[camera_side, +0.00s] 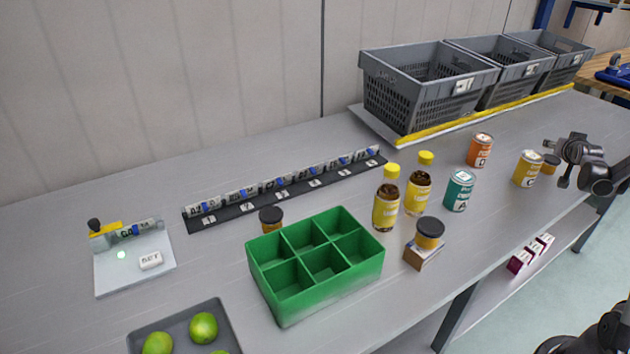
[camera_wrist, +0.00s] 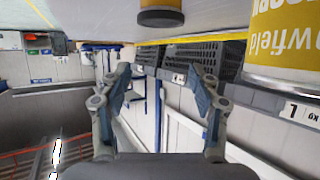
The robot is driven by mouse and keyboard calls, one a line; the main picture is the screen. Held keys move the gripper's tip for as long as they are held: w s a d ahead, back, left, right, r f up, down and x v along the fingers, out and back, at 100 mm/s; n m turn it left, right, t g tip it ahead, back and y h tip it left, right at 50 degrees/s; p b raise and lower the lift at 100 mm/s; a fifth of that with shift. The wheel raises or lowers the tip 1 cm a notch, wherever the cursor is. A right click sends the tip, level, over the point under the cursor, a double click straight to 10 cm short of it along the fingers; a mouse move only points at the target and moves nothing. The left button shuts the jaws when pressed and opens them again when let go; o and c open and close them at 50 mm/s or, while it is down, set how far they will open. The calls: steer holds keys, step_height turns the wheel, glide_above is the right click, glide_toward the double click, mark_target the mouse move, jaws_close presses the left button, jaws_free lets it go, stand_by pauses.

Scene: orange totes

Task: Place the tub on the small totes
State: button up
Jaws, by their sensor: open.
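Several small amber tubs with black lids stand on the grey bench. One tub (camera_side: 550,163) is by my gripper (camera_side: 564,162), partly behind the yellow can. Another tub (camera_side: 430,234) sits on a small brown box, and a third tub (camera_side: 271,220) stands behind the green divided crate. In the wrist view a tub (camera_wrist: 161,10) shows at the top edge, cut off, beyond my open, empty fingers (camera_wrist: 161,75). Three grey totes (camera_side: 425,108) stand in a row at the back right; they also show in the wrist view (camera_wrist: 203,57).
A yellow can (camera_side: 525,170) is close beside the tub near my gripper; its label (camera_wrist: 285,35) fills the wrist view's right. Teal (camera_side: 459,190) and orange (camera_side: 480,150) cans and two bottles (camera_side: 386,205) stand further left. A yellow edge strip (camera_side: 470,122) fronts the totes.

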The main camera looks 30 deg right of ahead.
steer(key=w+a+r+n+t+y, duration=0.1)
steer(key=w+a+r+n+y, duration=0.15)
steer(key=a, duration=0.75)
steer(key=w+a+r+n+y, duration=0.1)
steer(key=w+a+r+y, duration=0.15)
steer(key=a, duration=0.65)
steer(key=w+a+r+n+t+y, duration=0.1)
steer(key=w+a+r+n, duration=0.15)
steer(key=a, duration=0.75)
steer(key=s+a+f+n+y, duration=0.1)
steer(key=s+a, duration=0.3)
steer(key=a, duration=0.4)
steer(key=s+a+f+n+g+y, duration=0.1)
steer(key=s+a, duration=0.3)
steer(key=a, duration=0.5)
steer(key=s+a+f+n+g+y, duration=0.1)
steer(key=s+a+f+n+y, duration=0.1)
steer(key=s+a, duration=0.3)
steer(key=a+n+y, duration=0.1)
steer(key=a, duration=0.2)
steer(key=shift+a+n+y, duration=0.3)
steer(key=shift+s, duration=0.1)
